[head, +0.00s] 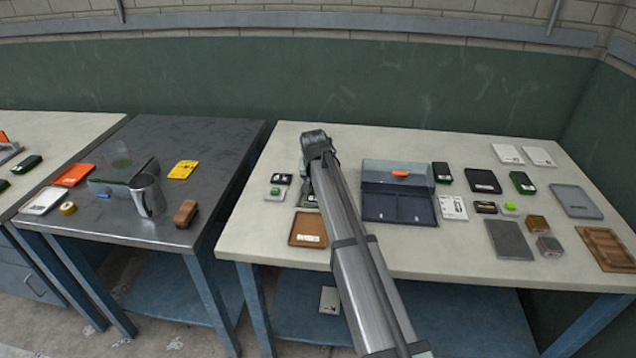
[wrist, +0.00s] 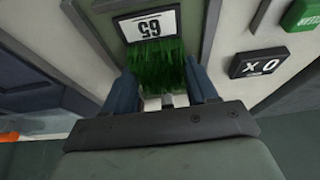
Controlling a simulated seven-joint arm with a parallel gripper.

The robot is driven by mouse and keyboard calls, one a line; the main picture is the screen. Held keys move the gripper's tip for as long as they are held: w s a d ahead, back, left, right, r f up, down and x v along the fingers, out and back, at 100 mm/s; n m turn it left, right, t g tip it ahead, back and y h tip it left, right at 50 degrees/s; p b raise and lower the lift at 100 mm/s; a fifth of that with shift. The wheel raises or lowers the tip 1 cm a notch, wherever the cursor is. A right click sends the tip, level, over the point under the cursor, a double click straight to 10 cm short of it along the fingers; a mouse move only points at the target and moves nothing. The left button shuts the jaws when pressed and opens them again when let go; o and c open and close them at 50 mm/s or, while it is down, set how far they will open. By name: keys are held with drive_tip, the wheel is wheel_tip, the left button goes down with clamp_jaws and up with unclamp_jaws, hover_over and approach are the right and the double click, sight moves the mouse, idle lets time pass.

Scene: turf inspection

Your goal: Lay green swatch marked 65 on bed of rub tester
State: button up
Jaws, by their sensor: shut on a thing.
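The green swatch marked 65 (wrist: 150,25) has grassy green bristles and a white number label. In the wrist view it is between the two fingers of my gripper (wrist: 163,92), which is shut on its bristly end. In the head view my arm hides most of the gripper, and a bit of the swatch (head: 309,201) shows left of the arm. A pale grey-green body (wrist: 208,35), perhaps the rub tester, lies under and around the swatch. I cannot tell whether the swatch touches it. In the head view this body is mostly behind my arm.
A black block marked X0 (wrist: 258,63) lies close beside. A brown tray (head: 308,230) lies in front. Several dark blocks, cards and trays cover the right side.

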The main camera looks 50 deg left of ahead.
drive_tip(key=o, duration=0.7)
drive_tip(key=shift+f, duration=0.1)
drive_tip(key=shift+o, duration=0.2)
drive_tip(key=v, duration=1.2)
